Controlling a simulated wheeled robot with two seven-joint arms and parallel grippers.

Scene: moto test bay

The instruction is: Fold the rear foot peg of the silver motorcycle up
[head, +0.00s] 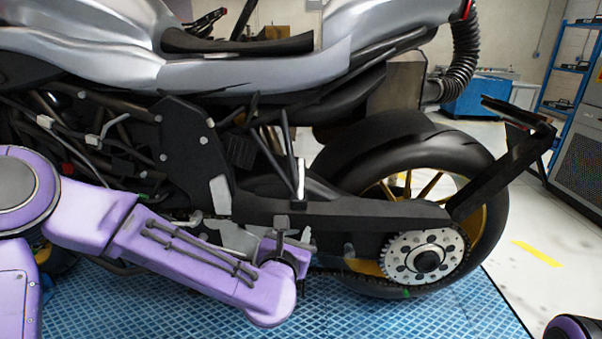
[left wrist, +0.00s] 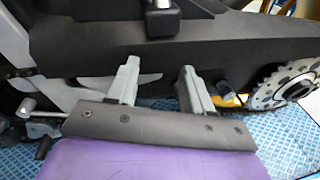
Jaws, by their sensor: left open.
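The silver motorcycle (head: 250,75) stands side-on across the head view. A short bright silver bar, which looks like the rear foot peg (head: 301,178), stands upright on a dark bracket above the swingarm (head: 350,213). In the left wrist view, the dark bracket (left wrist: 163,18) shows at the top edge, with most of the bar cut off. My left gripper (head: 294,231) is below the bracket, in front of the swingarm's lower edge. In the left wrist view, its two grey fingers (left wrist: 160,86) are apart with nothing between them. My right gripper is out of view.
The rear wheel (head: 480,190) and toothed sprocket (head: 427,257) are right of my left gripper. A dark arm (head: 500,170) rises behind the sprocket. A silver rod (left wrist: 28,105) lies left of the fingers. Blue grating (head: 360,315) covers the floor below.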

